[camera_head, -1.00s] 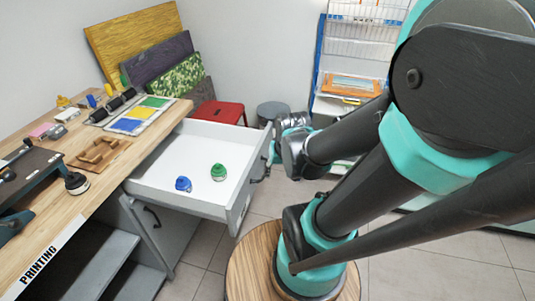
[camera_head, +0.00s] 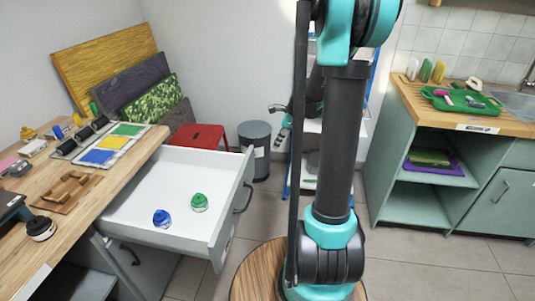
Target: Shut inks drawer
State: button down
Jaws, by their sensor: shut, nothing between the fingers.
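The inks drawer (camera_head: 165,235) is pulled well out from under the wooden worktop. It is white inside with a grey front (camera_head: 229,218) and a dark handle (camera_head: 243,197). A blue ink pot (camera_head: 161,218) and a green ink pot (camera_head: 199,202) stand in it. My gripper (camera_head: 279,112) shows only in part, at the left of my arm and beyond the drawer front. It is shut, empty and apart from the drawer. The rest of it is hidden behind my arm.
The worktop (camera_head: 75,213) holds a colour tray (camera_head: 108,146), a wooden block (camera_head: 67,190) and other tools. A red stool (camera_head: 198,136) and a grey bin (camera_head: 255,150) stand behind the drawer. A green counter (camera_head: 412,190) stands at the right. Floor shows between.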

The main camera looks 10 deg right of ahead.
aim_at(176, 149)
jog(key=w+a+f, duration=0.3)
jog(key=a+f, duration=0.4)
jog(key=f, duration=0.2)
jog(key=shift+a, duration=0.1)
dwell(0.4)
jog(key=w+a, duration=0.4)
jog(key=a, duration=0.7)
jog(key=w+a, duration=0.5)
jog(key=a, duration=0.7)
jog(key=w+a, duration=0.5)
jog(key=a, duration=0.6)
jog(key=shift+a, duration=0.35)
jog(key=shift+w, duration=0.1)
jog(key=shift+d, duration=0.1)
